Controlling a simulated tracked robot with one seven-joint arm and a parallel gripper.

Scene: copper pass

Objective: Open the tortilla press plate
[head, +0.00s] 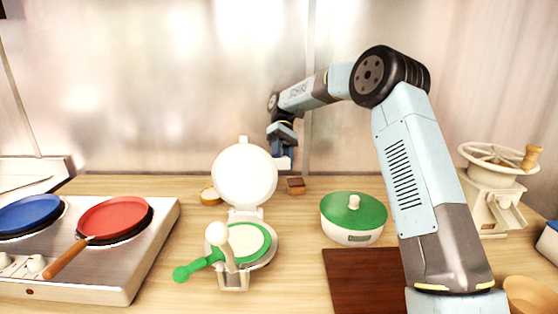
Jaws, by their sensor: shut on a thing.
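The tortilla press stands on the wooden counter in the head view. Its round white upper plate (244,177) is swung up and stands nearly upright behind the lower plate (265,260). A pale disc with a green rim (248,247) lies on the lower plate. A white-knobbed lever (219,236) rises at the front of the press. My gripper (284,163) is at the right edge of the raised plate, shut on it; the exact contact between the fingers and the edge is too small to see.
A steel stove with a red pan (113,219) and a blue pan (28,215) stands left. A green-lidded pot (353,218), a brown board (362,280) and a hand mill (497,190) are right. A small brown block (295,186) sits behind. A green handle (193,270) projects left of the press.

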